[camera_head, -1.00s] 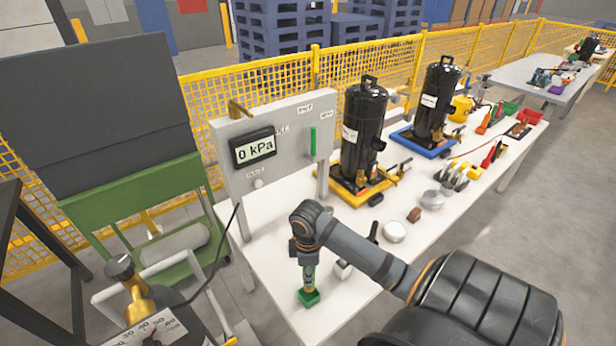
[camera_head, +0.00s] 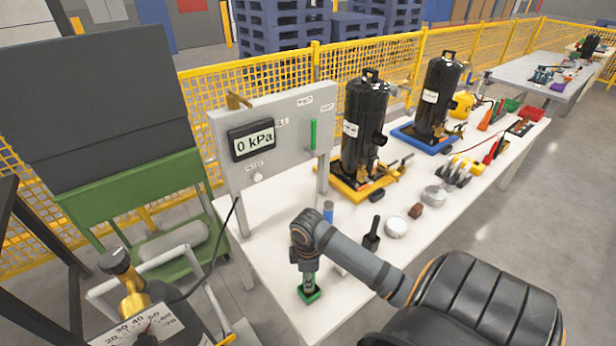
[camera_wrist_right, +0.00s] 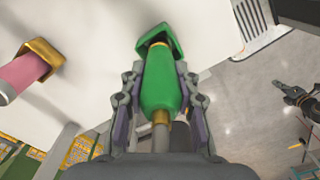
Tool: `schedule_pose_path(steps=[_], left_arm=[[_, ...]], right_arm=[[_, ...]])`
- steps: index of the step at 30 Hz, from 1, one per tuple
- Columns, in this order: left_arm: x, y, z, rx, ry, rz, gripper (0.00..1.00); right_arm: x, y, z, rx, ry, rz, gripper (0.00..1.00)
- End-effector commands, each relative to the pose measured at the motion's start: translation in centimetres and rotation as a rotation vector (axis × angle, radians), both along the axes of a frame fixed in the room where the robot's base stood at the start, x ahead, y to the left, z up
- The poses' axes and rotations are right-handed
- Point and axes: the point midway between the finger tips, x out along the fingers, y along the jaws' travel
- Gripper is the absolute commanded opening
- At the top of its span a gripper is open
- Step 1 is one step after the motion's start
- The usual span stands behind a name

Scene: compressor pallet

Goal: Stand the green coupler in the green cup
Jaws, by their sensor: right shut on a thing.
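The green coupler (camera_head: 309,282) is upright between the fingers of my right gripper (camera_head: 308,270), which points down and is shut on it. The coupler's lower end is at the mouth of the green cup (camera_head: 311,297), which stands on the white table near its front-left end. In the right wrist view, the coupler (camera_wrist_right: 160,82) lies between both fingers of the gripper (camera_wrist_right: 160,100), its far end meeting the square green cup (camera_wrist_right: 176,47). I cannot tell how deep it sits. My left gripper is not in view.
A pink cylinder (camera_wrist_right: 22,74) stands in a yellow-brown cup (camera_wrist_right: 44,53) close by. A blue cylinder (camera_head: 328,211), a black tool (camera_head: 372,236) and a round white container (camera_head: 396,228) stand farther along the table (camera_head: 270,262). A grey gauge panel (camera_head: 285,160) rises behind.

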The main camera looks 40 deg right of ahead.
Motion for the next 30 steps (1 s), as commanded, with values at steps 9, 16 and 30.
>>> schedule_pose_path(steps=[9, 16, 30], left_arm=[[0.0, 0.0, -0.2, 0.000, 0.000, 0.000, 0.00], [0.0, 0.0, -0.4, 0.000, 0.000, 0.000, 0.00], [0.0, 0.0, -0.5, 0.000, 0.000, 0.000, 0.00]], right_arm=[[0.0, 0.0, -0.3, 0.000, 0.000, 0.000, 0.00], [0.0, 0.0, -0.8, 0.000, 0.000, 0.000, 0.00], [0.0, 0.0, -1.1, 0.000, 0.000, 0.000, 0.57]])
